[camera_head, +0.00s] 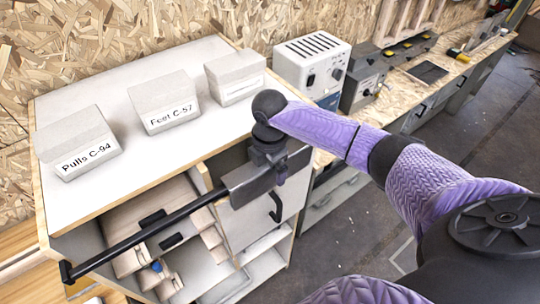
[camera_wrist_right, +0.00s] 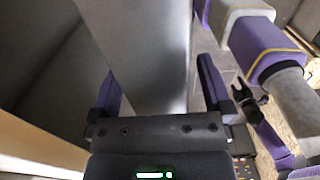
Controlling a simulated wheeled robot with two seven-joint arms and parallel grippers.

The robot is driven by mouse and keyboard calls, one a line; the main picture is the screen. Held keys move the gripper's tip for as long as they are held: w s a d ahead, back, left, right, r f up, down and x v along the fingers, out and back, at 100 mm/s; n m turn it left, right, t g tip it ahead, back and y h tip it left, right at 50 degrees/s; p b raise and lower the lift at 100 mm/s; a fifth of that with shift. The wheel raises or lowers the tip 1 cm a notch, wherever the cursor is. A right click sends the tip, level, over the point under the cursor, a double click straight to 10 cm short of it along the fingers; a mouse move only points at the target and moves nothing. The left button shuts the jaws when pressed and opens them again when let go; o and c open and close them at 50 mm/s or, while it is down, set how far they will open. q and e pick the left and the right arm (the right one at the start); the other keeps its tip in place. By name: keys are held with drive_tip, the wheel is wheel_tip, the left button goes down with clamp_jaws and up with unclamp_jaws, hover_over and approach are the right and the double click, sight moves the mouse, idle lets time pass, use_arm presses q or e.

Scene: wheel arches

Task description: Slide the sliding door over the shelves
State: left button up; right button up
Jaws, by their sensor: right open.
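The sliding door (camera_head: 250,226) is a light panel with a black pull handle (camera_head: 277,207). It stands at the right part of the cabinet front, in the head view. The shelves (camera_head: 190,262) to its left are uncovered and hold small pale pieces. My right gripper (camera_head: 268,180) is at the upper edge of the door, pointing down, its fingertips hard to make out there. In the right wrist view its two purple fingers (camera_wrist_right: 160,92) are spread apart, with a pale panel (camera_wrist_right: 140,45) showing between and beyond them. Whether they touch it is unclear. My left gripper is not identifiable.
A black bar (camera_head: 150,230) runs along the cabinet's upper front. Boxes labelled Pulls (camera_head: 78,145) and Feet (camera_head: 163,103) and another pale box (camera_head: 236,75) stand on the white top (camera_head: 120,192). A workbench with a grey machine (camera_head: 312,62) lies to the right, beside open floor.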

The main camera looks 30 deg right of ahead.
clamp_jaws()
idle(0.5)
